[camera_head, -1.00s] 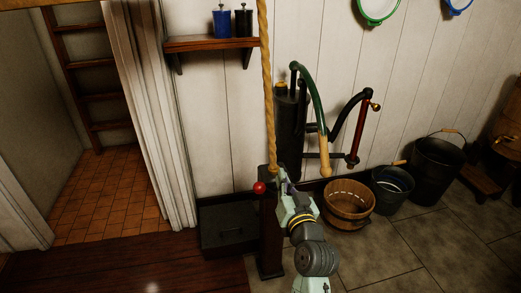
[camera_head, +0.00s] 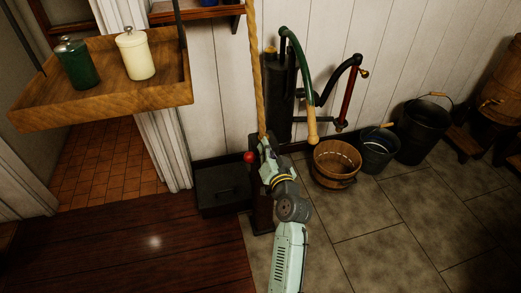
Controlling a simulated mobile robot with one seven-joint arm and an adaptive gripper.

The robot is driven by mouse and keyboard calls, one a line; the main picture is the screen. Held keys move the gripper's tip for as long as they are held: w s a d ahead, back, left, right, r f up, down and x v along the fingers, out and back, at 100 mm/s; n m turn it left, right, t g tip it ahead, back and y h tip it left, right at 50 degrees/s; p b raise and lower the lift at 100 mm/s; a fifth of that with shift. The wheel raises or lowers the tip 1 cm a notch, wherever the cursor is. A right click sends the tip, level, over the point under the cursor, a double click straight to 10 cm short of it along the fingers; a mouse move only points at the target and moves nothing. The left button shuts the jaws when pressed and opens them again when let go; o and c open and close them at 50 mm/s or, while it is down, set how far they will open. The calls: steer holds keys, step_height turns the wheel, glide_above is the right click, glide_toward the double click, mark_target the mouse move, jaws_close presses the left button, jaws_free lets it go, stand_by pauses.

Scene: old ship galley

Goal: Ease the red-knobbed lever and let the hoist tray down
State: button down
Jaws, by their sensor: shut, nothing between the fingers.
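The red-knobbed lever (camera_head: 249,157) is on a dark post (camera_head: 262,212) near the middle of the view. The thick hoist rope (camera_head: 257,75) runs up from the top of this post. My gripper (camera_head: 265,147) is shut and empty at the post top, just right of the red knob; whether it touches the lever is unclear. The wooden hoist tray (camera_head: 120,103) hangs at the upper left on dark rods. A green canister (camera_head: 77,64) and a cream canister (camera_head: 133,54) stand upright on it.
A dark box (camera_head: 220,190) sits on the floor left of the post. A hand pump (camera_head: 288,90), a wooden bucket (camera_head: 336,162) and dark buckets (camera_head: 424,128) stand right along the wall. The wooden floor (camera_head: 130,250) below the tray is clear.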

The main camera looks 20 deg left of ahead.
mark_target(248, 159)
steer(key=shift+s+a+f, duration=0.15)
steer(key=shift+a+f, duration=0.25)
steer(key=shift+f, duration=0.35)
steer(key=shift+s+a+f, duration=0.15)
steer(key=shift+a+f, duration=0.2)
steer(key=shift+f, duration=0.35)
steer(key=s+a+f+n+b, duration=0.1)
steer(key=b, duration=0.1)
steer(key=a+f+n+b, duration=0.1)
steer(key=n+b, duration=0.1)
steer(key=shift+s+a+f+n, duration=0.3)
steer(key=shift+s+a, duration=0.05)
steer(key=shift+s, duration=0.05)
steer(key=shift+s+a+f+n+h+b, duration=0.1)
steer(key=shift+s+a+n+h+b, duration=0.1)
steer(key=shift+n+h+b, duration=0.15)
